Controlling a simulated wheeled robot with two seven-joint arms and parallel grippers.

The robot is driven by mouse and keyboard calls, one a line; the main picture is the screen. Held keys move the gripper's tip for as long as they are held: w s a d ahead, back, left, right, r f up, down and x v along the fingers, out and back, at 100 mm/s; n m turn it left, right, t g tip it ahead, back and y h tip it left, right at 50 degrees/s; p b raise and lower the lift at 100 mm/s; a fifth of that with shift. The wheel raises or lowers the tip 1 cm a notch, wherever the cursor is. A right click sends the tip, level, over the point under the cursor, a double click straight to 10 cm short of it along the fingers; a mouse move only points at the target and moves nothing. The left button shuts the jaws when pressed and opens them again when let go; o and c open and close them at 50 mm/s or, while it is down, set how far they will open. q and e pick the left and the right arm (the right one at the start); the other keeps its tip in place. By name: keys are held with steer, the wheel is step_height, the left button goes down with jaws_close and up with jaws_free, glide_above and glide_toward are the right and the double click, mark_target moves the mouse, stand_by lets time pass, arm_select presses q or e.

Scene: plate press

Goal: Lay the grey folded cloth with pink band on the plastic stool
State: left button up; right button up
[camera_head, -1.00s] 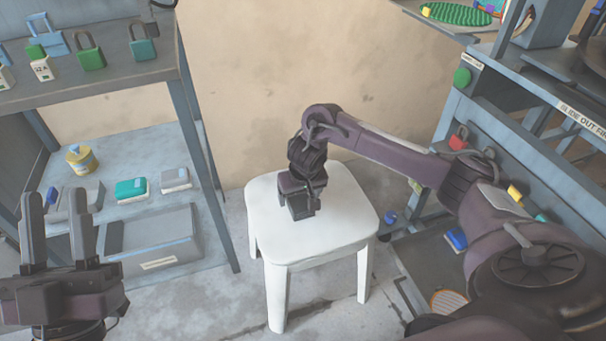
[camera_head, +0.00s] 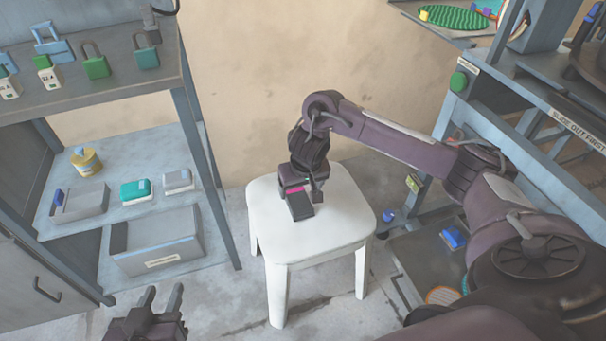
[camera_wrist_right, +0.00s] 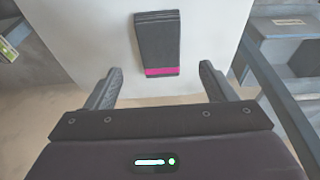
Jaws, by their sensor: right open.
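The grey folded cloth (camera_head: 299,208) with its pink band lies on the seat of the white plastic stool (camera_head: 335,225). In the right wrist view the cloth (camera_wrist_right: 157,40) is flat on the white stool seat (camera_wrist_right: 100,40), its pink band toward my gripper. My right gripper (camera_head: 305,188) is over the stool at the band end of the cloth. In the right wrist view its fingers (camera_wrist_right: 156,78) are wide apart, one to each side of the band end, with clear gaps to the cloth. My left gripper (camera_head: 163,295) is low at the left front, fingers apart and empty.
A grey shelf rack (camera_head: 120,85) with padlocks on top and boxes below stands left of the stool. A grey press frame (camera_head: 520,100) stands on the right. A wall (camera_head: 290,60) is behind. Bare floor lies in front of the stool.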

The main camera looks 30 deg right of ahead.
mark_target(303, 209)
steer(key=shift+p+v, duration=0.75)
steer(key=shift+v, duration=0.3)
steer(key=s+a+f+n+t+y+p, duration=0.15)
steer(key=s+a+n+y, duration=0.35)
steer(key=a, duration=0.9)
steer(key=s+a+f+n+t+y+p, duration=0.1)
steer(key=s+a+f+n, duration=0.15)
steer(key=s+a, duration=0.7)
arm_select(q)
steer(key=s+a+f+g+y, duration=0.3)
steer(key=s+a+f+g, duration=0.1)
steer(key=s+f+g, duration=0.3)
step_height(303, 209, down, 3)
steer(key=s, duration=0.2)
steer(key=shift+s+a+r+g, duration=0.15)
steer(key=shift+s+a+g, duration=0.2)
steer(key=shift+s+g, duration=0.05)
arm_select(e)
steer(key=s+d+f+g+h, duration=0.1)
steer(key=s+d+h, duration=0.1)
steer(key=s, duration=0.5)
steer(key=shift+s+d+f+h, duration=0.3)
steer(key=shift+s+d+h, duration=0.1)
steer(key=shift+d, duration=0.5)
